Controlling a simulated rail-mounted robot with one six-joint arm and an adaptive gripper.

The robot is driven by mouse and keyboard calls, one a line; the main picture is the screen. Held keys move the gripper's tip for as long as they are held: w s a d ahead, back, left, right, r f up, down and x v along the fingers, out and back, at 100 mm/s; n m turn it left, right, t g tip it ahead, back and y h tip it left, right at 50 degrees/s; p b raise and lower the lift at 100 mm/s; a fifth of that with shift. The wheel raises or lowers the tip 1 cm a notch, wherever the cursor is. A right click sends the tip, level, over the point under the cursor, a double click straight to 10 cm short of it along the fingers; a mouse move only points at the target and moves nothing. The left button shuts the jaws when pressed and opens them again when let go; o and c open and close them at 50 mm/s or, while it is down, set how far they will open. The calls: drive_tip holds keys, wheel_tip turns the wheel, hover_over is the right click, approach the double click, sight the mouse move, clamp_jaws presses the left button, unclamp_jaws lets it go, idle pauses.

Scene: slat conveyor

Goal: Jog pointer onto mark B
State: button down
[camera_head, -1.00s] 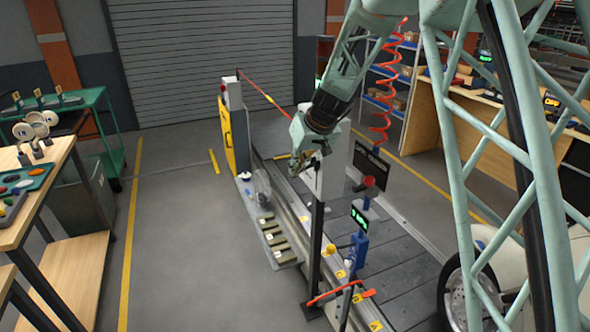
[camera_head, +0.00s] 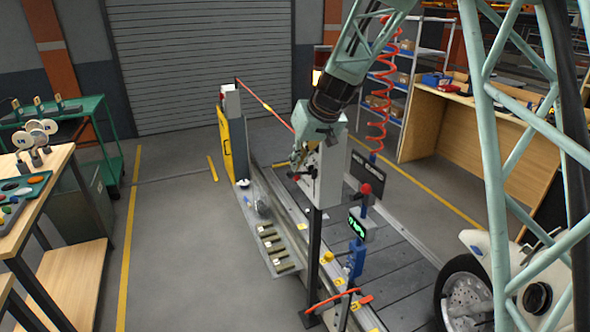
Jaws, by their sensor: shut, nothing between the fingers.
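My gripper (camera_head: 294,170) is shut and empty, pointing down at the left face of a grey control box (camera_head: 329,178) on a dark post. Its fingertips are beside small dark and red controls on that face; I cannot tell whether they touch. The slat conveyor (camera_head: 395,262) runs behind the box. An orange bar (camera_head: 330,298) lies across the near end. I cannot make out the pointer for certain.
A yellow cabinet (camera_head: 232,146) is at the far end. A vehicle wheel (camera_head: 465,300) is at right, a wooden bench (camera_head: 40,200) at left. The floor between is clear.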

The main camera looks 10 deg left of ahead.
drive_tip(key=shift+s+a+v, duration=0.1)
drive_tip(key=shift+a+v, duration=0.05)
drive_tip(key=shift+v, duration=1.25)
drive_tip(key=shift+s+a+v, duration=0.15)
drive_tip(key=shift+v, duration=1.2)
drive_tip(key=shift+r, duration=0.1)
drive_tip(key=s+d+r+m+h, duration=0.1)
drive_tip(key=s+d+r, duration=0.3)
drive_tip(key=s+d, duration=0.4)
drive_tip(key=s+d+r+m+b, duration=0.1)
drive_tip(key=s+d+r, duration=0.4)
drive_tip(key=s, duration=0.5)
drive_tip(key=s+d+r+m+h, duration=0.1)
drive_tip(key=s+d+r, duration=0.2)
drive_tip(key=s+d, duration=0.55)
drive_tip(key=s+d+f+m, duration=0.1)
drive_tip(key=s+d, duration=0.3)
drive_tip(key=s, duration=0.5)
drive_tip(key=s+d+f+m+h+b, duration=0.1)
drive_tip(key=s+d, duration=0.3)
drive_tip(key=s, duration=0.5)
drive_tip(key=s+d+f+m+h, duration=0.1)
drive_tip(key=s+d, duration=0.3)
drive_tip(key=s, duration=0.5)
drive_tip(key=shift+s+f+b, duration=0.2)
drive_tip(key=shift+f+b, duration=0.15)
drive_tip(key=shift+f, duration=0.45)
drive_tip(key=shift+a, duration=0.1)
